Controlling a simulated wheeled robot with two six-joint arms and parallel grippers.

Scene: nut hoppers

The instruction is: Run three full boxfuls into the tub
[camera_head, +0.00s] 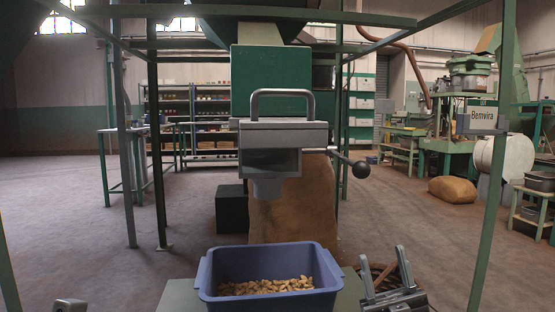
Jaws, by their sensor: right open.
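A blue tub (268,255) stands low in the centre on a green surface, with a layer of nuts (266,286) on its floor. Above it hangs the grey metal measuring box (284,135), with a dark window in its front, a short spout below and a bar handle (283,93) on top. A lever with a black knob (361,169) sticks out from its right side. My right gripper (384,268) is open and empty, just right of the tub, with its fingers pointing up. A small grey piece at the bottom left (70,305) seems to be my left gripper; its jaws cannot be made out.
A full brown sack (292,205) stands behind the box. Green frame posts (492,190) stand at both sides. Shelves (215,115) stand at the back. The floor at left is open.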

